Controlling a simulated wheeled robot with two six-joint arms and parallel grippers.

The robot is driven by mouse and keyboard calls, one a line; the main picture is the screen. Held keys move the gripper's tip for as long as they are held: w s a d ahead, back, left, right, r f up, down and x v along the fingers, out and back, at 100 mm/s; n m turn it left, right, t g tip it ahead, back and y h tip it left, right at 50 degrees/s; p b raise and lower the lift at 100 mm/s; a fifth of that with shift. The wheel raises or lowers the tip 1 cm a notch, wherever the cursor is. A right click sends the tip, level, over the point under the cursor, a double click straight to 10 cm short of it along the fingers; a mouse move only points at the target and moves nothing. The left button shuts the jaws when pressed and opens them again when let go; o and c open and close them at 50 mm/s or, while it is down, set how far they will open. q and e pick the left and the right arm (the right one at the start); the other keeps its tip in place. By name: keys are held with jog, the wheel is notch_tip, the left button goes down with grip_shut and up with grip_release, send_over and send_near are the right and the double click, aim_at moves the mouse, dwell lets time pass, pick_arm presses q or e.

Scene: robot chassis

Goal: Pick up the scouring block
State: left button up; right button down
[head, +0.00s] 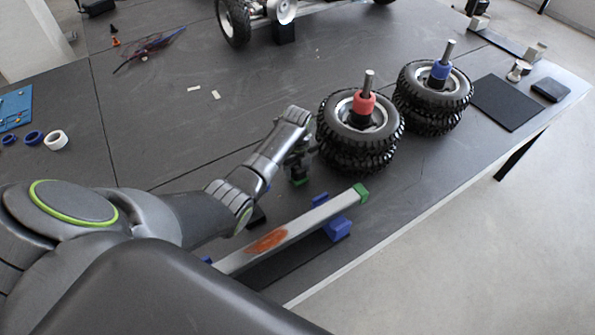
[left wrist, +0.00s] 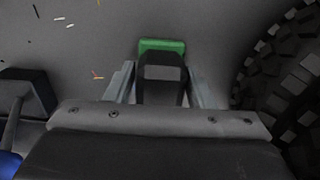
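The scouring block (head: 299,172) is a small black block with a green base. It stands on the grey table just left of the red-hubbed tyre stack. My left gripper (head: 301,150) reaches over it from above. In the left wrist view, the block's black upper part (left wrist: 162,88) lies between the two fingers of my left gripper (left wrist: 162,75), with its green pad (left wrist: 162,45) beyond. The fingers are very close to its sides; whether they press on it is not clear. My right gripper is not in view.
A grey bar (head: 318,218) with a rusty orange patch rests on blue supports (head: 338,229) near the front edge. The tyre stack with the red hub (head: 335,150) stands close right of my gripper, another with a blue hub (head: 432,122) beyond. The table's middle left is mostly clear.

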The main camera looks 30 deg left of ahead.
pick_arm(q)
jog(key=c, duration=0.7)
jog(key=shift+o, duration=0.2)
jog(key=shift+r, duration=0.15)
notch_tip(320, 180, up, 10)
jog(key=shift+f+b, duration=0.1)
jog(key=shift+b, duration=0.3)
jog(key=o, duration=0.5)
jog(key=shift+c, duration=0.2)
jog(key=c, duration=0.3)
jog(key=shift+f, duration=0.1)
jog(key=shift+c, duration=0.3)
